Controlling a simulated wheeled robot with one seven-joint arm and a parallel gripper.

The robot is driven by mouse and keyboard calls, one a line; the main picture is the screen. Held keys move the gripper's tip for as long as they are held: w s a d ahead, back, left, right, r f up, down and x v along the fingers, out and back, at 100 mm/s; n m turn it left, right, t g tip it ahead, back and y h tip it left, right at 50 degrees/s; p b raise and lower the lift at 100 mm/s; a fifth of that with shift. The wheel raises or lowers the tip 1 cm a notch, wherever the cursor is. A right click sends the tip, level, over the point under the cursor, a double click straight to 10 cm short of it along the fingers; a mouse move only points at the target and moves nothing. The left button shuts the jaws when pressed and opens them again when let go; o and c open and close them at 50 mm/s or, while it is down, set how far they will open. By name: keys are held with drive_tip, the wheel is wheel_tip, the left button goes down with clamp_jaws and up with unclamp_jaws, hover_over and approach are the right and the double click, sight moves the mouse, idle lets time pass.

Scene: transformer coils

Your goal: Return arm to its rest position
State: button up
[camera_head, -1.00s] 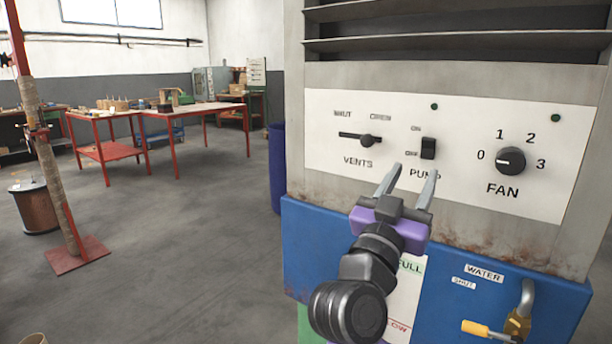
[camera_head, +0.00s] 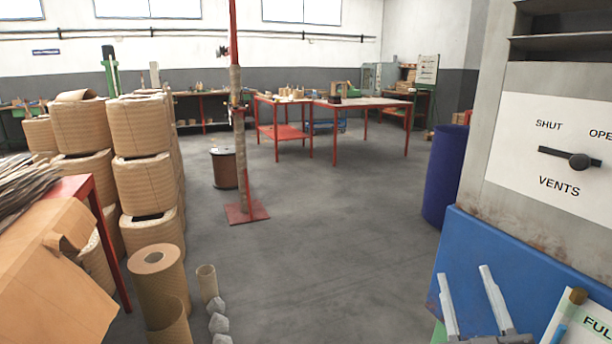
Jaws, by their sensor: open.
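My gripper (camera_head: 467,287) is at the bottom right of the head view. Its two pale fingers are apart with nothing between them. They show in front of the blue lower panel (camera_head: 515,268) of the grey machine. The rest of my arm is below the frame. The machine's white control panel (camera_head: 515,165) is above and to the right of my gripper, with the vents lever (camera_head: 578,161) on it. The pump switch and fan knob are out of view.
A dark blue bin (camera_head: 446,178) stands beside the machine. A red post (camera_head: 239,150) stands mid-floor near a cable reel (camera_head: 224,168). Stacked brown coils (camera_head: 143,180), a paper roll (camera_head: 158,275) and a red-framed table (camera_head: 110,250) fill the left. The middle floor is clear.

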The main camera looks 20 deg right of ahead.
drive_tip(key=s+a+f+n+y, duration=0.1)
drive_tip(key=s+a+f+y, duration=0.6)
drive_tip(key=s+a+f, duration=0.4)
drive_tip(key=s+a+f+m+g+y, duration=0.1)
drive_tip(key=s+a+f+g, duration=0.15)
drive_tip(key=s+f, duration=0.4)
drive_tip(key=s+a+f+g+y, duration=0.1)
drive_tip(key=s+a+f+g, duration=0.15)
drive_tip(key=s, duration=0.75)
wheel_tip(320, 180, up, 22)
drive_tip(key=p, duration=2.2)
drive_tip(key=shift+w+d+f, duration=0.2)
drive_tip(key=shift+w+d, duration=0.15)
drive_tip(key=shift+d, duration=0.1)
